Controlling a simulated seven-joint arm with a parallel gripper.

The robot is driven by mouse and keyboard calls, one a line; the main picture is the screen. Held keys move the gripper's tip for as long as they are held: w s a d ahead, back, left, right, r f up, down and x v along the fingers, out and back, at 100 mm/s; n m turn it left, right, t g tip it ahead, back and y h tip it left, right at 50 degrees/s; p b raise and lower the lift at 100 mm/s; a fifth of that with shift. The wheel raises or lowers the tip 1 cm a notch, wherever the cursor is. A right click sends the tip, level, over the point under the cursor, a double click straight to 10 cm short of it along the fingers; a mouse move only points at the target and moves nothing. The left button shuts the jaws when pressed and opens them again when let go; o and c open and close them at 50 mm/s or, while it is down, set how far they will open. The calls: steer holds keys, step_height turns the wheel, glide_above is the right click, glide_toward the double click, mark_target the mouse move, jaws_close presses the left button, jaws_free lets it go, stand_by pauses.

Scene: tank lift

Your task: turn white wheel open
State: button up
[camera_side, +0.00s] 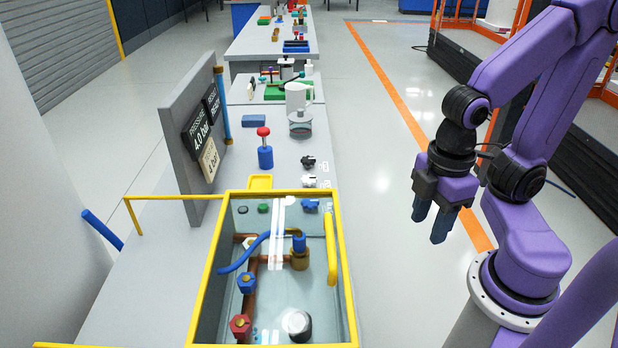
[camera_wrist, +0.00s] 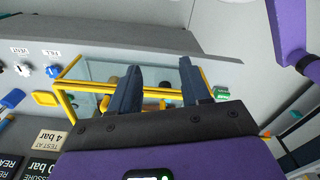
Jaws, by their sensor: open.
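The white wheel (camera_side: 309,181) is small and lies on the grey bench just beyond the tank's far right corner in the side view. A black wheel (camera_side: 308,162) sits right behind it. Small labels stand beside the wheels. My gripper (camera_side: 430,222) is open and empty, fingers pointing down, in the air well to the right of the bench. It is apart from both wheels. Its fingers also show in the wrist view (camera_wrist: 160,82), in front of the tank.
A yellow-framed glass tank (camera_side: 343,275) with pipes and valves stands nearest. A blue pump with a red knob (camera_side: 265,150) and a grey panel with a pressure sign (camera_side: 200,130) are left of the wheels. A white jug (camera_side: 299,98) stands farther back.

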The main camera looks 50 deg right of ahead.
steer(key=o, duration=0.4)
steer(key=shift+w+a, duration=0.1)
steer(key=shift+w, duration=0.05)
steer(key=w+a+r+m, duration=0.1)
steer(key=w+a+m, duration=0.1)
steer(key=w+m, duration=0.35)
steer(key=w+a+r+m, duration=0.1)
steer(key=w+a+m, duration=0.1)
steer(key=w, duration=0.7)
steer(key=w+d+m, duration=0.2)
steer(key=w+m, duration=0.3)
steer(key=w, duration=0.8)
steer(key=m, duration=1.2)
glide_above(309, 177)
step_height(309, 177, down, 8)
steer(key=r, duration=0.1)
step_height(309, 177, down, 17)
steer(key=shift+d+f, duration=0.1)
steer(key=shift+f, duration=0.1)
steer(key=c, duration=1.1)
